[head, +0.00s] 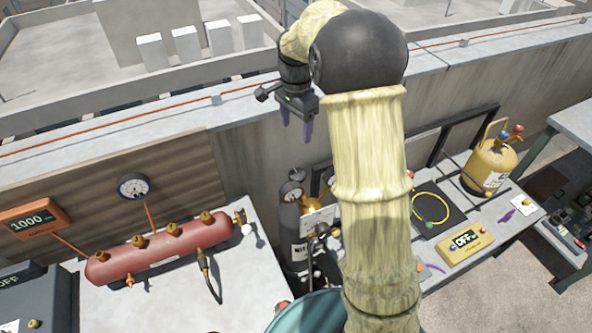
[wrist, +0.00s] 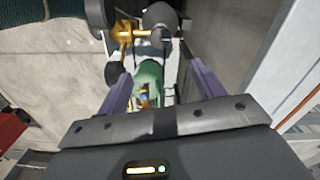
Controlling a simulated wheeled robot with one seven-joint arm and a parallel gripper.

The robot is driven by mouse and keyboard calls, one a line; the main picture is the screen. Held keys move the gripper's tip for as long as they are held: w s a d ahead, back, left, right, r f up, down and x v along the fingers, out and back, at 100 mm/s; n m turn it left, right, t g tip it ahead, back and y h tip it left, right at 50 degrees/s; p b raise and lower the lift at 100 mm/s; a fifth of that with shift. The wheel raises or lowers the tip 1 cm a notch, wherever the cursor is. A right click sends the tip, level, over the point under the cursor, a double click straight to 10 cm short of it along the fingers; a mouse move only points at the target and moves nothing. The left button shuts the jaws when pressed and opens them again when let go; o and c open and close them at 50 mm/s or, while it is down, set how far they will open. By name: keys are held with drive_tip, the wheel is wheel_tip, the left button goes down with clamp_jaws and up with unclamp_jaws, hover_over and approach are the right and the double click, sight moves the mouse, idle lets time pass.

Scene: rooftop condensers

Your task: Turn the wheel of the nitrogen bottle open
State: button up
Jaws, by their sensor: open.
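The nitrogen bottle (head: 292,238) is a dark grey cylinder with a white label, standing in the gap between two benches in the head view. Round gauges (head: 291,191) and brass fittings (head: 311,204) are at its top. My gripper (head: 297,120) is open and empty, well above the bottle, with its purple fingers pointing down. In the wrist view, brass fittings (wrist: 128,36) lie beyond my open fingers (wrist: 160,78). A green rounded part (wrist: 149,73) shows between the fingers; I cannot tell whether it is the wheel. My arm hides part of the area right of the bottle.
A red manifold (head: 165,248) with brass valves lies on the left bench. The right bench holds a yellow cylinder (head: 490,165), a yellow meter (head: 466,243) and a dark mat with a yellow ring (head: 432,208). A parapet wall (head: 250,150) runs behind the bottle.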

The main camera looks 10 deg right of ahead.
sight(296, 174)
wheel_tip(296, 174, down, 17)
drive_tip(key=p, duration=0.4)
drive_tip(key=shift+f, duration=0.2)
drive_tip(key=c, duration=1)
